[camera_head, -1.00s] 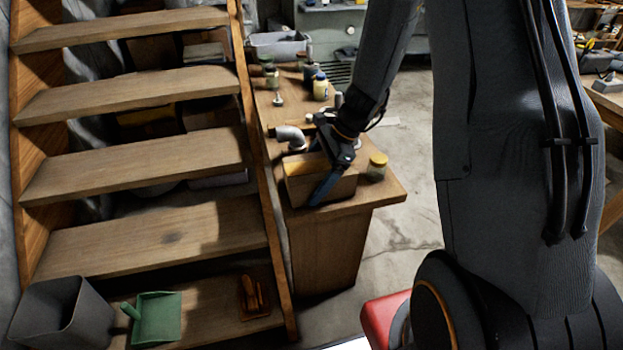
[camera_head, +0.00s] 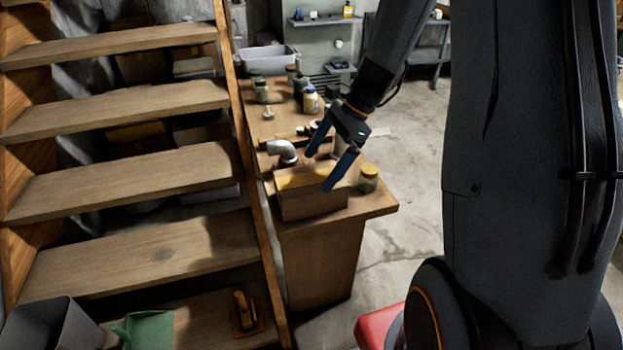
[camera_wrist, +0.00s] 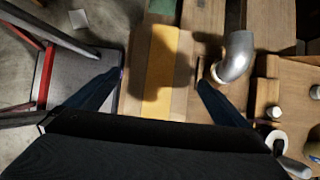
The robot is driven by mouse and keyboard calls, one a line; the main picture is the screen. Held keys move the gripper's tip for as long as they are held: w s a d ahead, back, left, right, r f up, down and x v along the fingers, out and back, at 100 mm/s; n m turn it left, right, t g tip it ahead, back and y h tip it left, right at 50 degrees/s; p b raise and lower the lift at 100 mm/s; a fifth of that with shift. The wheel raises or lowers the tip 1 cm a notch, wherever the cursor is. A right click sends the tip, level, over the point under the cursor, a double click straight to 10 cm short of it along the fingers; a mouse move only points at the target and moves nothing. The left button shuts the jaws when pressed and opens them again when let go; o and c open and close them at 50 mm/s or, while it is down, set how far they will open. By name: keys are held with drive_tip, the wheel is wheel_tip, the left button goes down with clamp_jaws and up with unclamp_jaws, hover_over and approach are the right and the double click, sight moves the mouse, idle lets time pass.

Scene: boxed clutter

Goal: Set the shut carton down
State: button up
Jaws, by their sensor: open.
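The shut carton (camera_head: 312,201) is a brown box with a yellow-orange band along its top. It stands on the near end of the wooden bench (camera_head: 378,203). In the wrist view the carton's banded top (camera_wrist: 161,75) lies between and beyond the fingers. My gripper (camera_head: 325,170) is open and empty, above the carton. Its two blue fingers are spread wide in the wrist view (camera_wrist: 152,88). The carton's underside is hidden.
A grey pipe elbow (camera_head: 283,151) lies just behind the carton, and a yellow-lidded jar (camera_head: 368,178) stands to its right. Several bottles and jars, with a grey bin (camera_head: 268,58), fill the bench's far part. Wooden stairs (camera_head: 130,176) flank the left side.

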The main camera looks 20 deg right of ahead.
drive_tip(key=shift+v, duration=0.85)
drive_tip(key=shift+s+r, duration=0.2)
drive_tip(key=shift+s, duration=0.05)
drive_tip(key=s+a+n+h, duration=0.1)
drive_tip(key=s+n+h, duration=0.2)
drive_tip(key=s+n, duration=0.5)
drive_tip(key=s+a+r+n+h, duration=0.1)
drive_tip(key=s+n+h, duration=0.2)
drive_tip(key=s+n, duration=0.5)
drive_tip(key=shift+s+a+r+n, duration=0.3)
drive_tip(key=shift+s+n, duration=0.1)
drive_tip(key=shift+n, duration=0.6)
